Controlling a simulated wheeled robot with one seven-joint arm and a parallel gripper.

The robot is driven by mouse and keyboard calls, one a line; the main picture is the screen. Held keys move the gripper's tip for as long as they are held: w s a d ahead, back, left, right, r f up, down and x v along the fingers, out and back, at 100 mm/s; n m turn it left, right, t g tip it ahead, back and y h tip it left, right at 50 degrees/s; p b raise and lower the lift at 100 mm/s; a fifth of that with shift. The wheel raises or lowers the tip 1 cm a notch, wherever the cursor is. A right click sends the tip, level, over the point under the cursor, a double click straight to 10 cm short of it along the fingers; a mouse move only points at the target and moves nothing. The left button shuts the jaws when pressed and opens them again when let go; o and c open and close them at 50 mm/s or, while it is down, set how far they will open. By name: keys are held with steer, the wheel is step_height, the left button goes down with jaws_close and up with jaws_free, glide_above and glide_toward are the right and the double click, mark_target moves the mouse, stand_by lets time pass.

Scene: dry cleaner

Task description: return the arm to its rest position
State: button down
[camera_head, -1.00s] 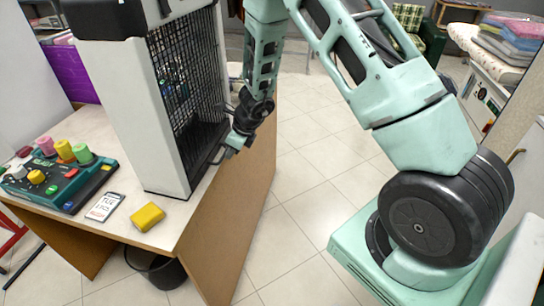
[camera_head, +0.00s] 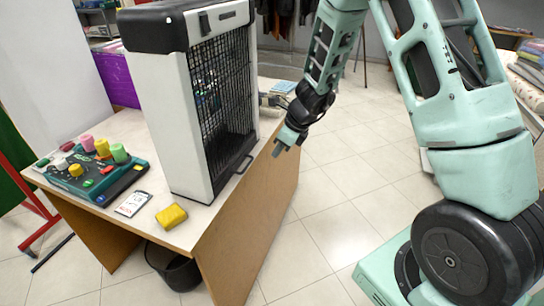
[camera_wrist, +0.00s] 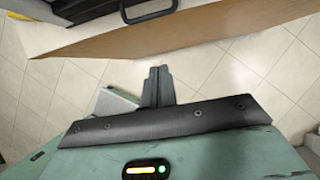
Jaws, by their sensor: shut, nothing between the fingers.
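My arm rises from its mint-green base at the right of the head view, bends at the top and hangs down toward the desk. My gripper (camera_head: 279,151) is at its lower end, pointing down, just right of the desk's side edge and apart from the cage-fronted machine (camera_head: 176,120). In the wrist view, my gripper (camera_wrist: 158,72) has its two dark fingers together with nothing between them. Tiled floor shows around the fingers. The desk's side panel (camera_wrist: 215,35) and the machine's black handle (camera_wrist: 150,12) are just beyond them.
The desk (camera_head: 205,225) also holds a button panel with coloured knobs (camera_head: 92,172), a white card (camera_head: 132,204) and a yellow block (camera_head: 171,216). A black bin (camera_head: 176,268) stands under it. Open floor (camera_head: 335,190) lies between the desk and my base.

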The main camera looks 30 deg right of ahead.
steer(key=shift+s+d+r, duration=0.15)
steer(key=shift+s+r, duration=0.05)
steer(key=shift+r, duration=0.2)
steer(key=s+a+r+n+g+y, duration=0.1)
steer(key=s+a+r+n+g, duration=0.1)
steer(key=s+a+r+n, duration=0.4)
steer(key=s+a+r+n+g+y, duration=0.1)
steer(key=s+a+r+n, duration=0.2)
steer(key=s+a+n, duration=0.6)
steer(key=s+a+r+n+h, duration=0.2)
steer(key=s+a+n, duration=0.1)
steer(key=s+n, duration=0.5)
steer(key=s+a+r+n+g+h, duration=0.1)
steer(key=s+a+r+n+h, duration=0.1)
steer(key=s+n, duration=0.6)
steer(key=a+n, duration=0.1)
steer(key=n, duration=0.4)
steer(key=shift+s+a+h, duration=0.15)
steer(key=shift+a+h, duration=0.05)
steer(key=shift+h, duration=0.1)
